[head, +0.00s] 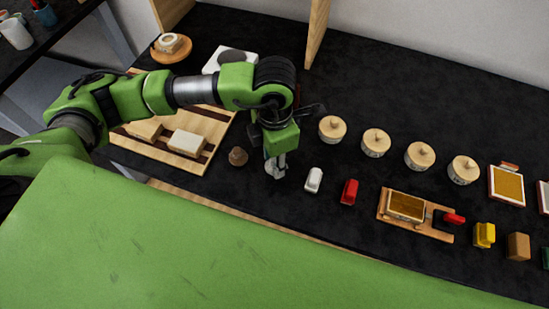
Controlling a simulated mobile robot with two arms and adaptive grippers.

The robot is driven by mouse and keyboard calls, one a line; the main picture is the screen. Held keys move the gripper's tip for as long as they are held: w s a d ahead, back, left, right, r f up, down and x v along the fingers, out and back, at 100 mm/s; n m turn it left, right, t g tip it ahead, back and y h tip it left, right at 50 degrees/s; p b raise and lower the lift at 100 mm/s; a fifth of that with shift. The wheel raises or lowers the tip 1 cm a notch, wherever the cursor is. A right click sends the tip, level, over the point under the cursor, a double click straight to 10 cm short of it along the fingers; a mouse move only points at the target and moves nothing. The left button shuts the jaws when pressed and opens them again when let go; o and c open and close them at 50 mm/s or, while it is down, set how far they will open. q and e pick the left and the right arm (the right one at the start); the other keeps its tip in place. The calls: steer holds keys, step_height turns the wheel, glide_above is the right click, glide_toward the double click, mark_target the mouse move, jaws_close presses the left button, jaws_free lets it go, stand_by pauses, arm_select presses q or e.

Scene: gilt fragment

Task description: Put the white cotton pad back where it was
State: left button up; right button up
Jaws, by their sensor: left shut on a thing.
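My left gripper (275,168) reaches down from the green arm, with its fingertips low over the black table. It is shut on a small pale thing, mostly hidden by the fingers; I cannot tell whether this is the cotton pad. A small white piece (313,180) stands apart, just right of the fingertips, beside a similar red piece (349,191). No white cotton pad can be made out for certain elsewhere. My right gripper is not in view.
A small brown knob-like piece (238,156) is left of the gripper. A wooden tray (215,127) holds cream blocks. Several lidded round pots (376,142) stand in a row to the right. A wooden stand (384,208) bears a gold-topped block. Bare black table lies behind the pots.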

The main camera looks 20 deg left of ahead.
arm_select(q)
steer(key=shift+f, duration=0.9)
steer(key=o, duration=1)
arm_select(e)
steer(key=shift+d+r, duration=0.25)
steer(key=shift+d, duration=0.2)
